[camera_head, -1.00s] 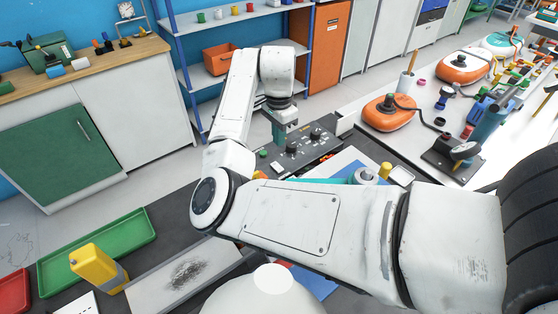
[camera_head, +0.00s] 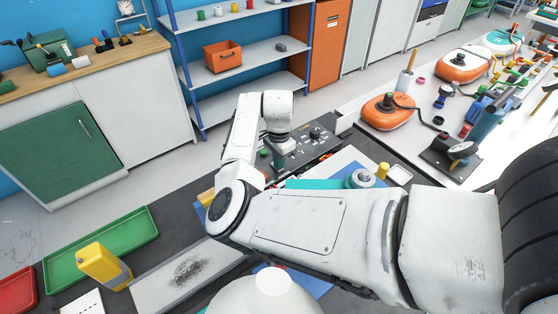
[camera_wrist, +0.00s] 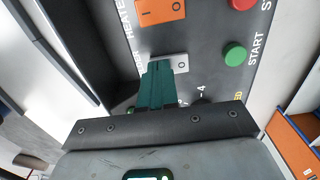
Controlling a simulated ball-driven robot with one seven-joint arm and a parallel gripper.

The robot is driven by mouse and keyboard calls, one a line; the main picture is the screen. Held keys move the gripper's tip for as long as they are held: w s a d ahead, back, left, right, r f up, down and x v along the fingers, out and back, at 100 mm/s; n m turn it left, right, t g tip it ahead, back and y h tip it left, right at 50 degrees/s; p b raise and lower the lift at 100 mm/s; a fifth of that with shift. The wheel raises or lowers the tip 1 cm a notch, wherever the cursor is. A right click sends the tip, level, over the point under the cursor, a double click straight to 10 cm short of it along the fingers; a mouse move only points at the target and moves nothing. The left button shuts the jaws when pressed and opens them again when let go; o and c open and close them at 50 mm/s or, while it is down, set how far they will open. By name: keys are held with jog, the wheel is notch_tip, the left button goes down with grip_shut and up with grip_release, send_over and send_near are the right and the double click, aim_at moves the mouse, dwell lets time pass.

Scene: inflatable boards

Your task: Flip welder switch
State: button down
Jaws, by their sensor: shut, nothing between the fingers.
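A dark control panel (camera_head: 318,138) stands on the workbench beyond my arm. In the wrist view it bears a pale grey rocker switch (camera_wrist: 181,62) marked O, whose label is mostly hidden. I cannot read whether it is the welder switch. My gripper (camera_wrist: 158,66) has green fingers, shut and empty. Its tips overlap the left part of the grey rocker; whether they touch it I cannot tell. In the head view my gripper (camera_head: 278,162) is low at the panel's near left part.
Close by on the panel are an orange rocker (camera_wrist: 160,11) by the HEATER label, a green START button (camera_wrist: 235,54) and a red button (camera_wrist: 242,4). A teal cylinder (camera_head: 315,184) lies nearer my arm. A green tray (camera_head: 100,245) and yellow block (camera_head: 100,262) are at left.

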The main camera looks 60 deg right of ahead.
jog(key=shift+s+a+f, duration=0.1)
jog(key=shift+f, duration=0.15)
dwell(0.3)
jog(key=shift+w+d+r+b, duration=0.15)
jog(key=shift+w+d+b, duration=0.25)
jog(key=shift+w, duration=0.35)
jog(key=shift+r, duration=0.1)
